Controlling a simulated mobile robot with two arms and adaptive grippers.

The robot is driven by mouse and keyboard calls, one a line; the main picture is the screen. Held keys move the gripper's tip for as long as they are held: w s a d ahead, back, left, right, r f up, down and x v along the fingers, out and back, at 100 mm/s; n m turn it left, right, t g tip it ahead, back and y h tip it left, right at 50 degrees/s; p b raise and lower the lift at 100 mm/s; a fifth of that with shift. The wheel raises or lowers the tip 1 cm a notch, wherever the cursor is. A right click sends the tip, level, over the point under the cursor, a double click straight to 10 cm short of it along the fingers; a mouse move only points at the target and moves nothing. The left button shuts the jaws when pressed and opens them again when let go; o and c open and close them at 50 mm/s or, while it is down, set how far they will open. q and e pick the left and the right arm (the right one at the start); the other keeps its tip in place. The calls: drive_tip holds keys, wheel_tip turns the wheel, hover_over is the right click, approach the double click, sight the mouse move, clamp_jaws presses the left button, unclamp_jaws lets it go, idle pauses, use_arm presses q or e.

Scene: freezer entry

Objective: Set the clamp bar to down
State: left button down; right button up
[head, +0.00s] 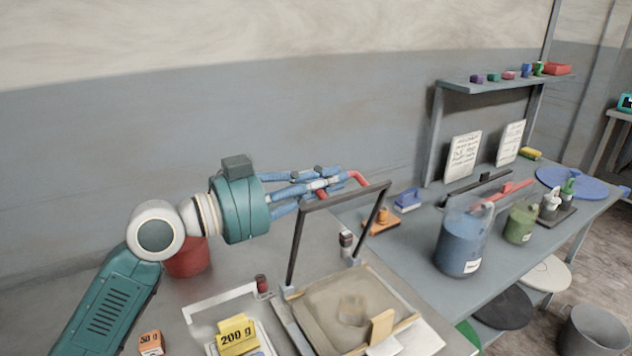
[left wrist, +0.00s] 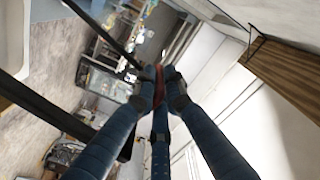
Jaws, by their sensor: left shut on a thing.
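The clamp bar (head: 345,198) is a dark U-shaped frame standing raised over a square press-like tray (head: 283,315). A red curved handle (head: 359,178) sits by its top rail. My left gripper (head: 335,181) reaches in from the left, behind the top rail, with its blue fingers closed at the red handle. In the left wrist view the fingertips (left wrist: 160,82) close around the red piece (left wrist: 154,92), and dark bars of the frame cross at the left. The fingers partly hide the handle. My right gripper is not in view.
A yellow 200 g weight (head: 237,336) and an orange 50 g weight (head: 151,343) stand in front. A red pot (head: 187,258) is behind my arm. At right, a blue jar (head: 462,240) and a green jar (head: 520,223) stand near a shelf (head: 490,87).

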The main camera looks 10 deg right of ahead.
use_arm(q)
drive_tip(key=shift+s+d+f, duration=0.2)
drive_tip(key=shift+s+d, duration=0.05)
drive_tip(key=shift+s, duration=0.4)
drive_tip(key=shift+s+d+f, duration=0.2)
drive_tip(key=shift+s+d, duration=0.05)
drive_tip(key=shift+s, duration=0.35)
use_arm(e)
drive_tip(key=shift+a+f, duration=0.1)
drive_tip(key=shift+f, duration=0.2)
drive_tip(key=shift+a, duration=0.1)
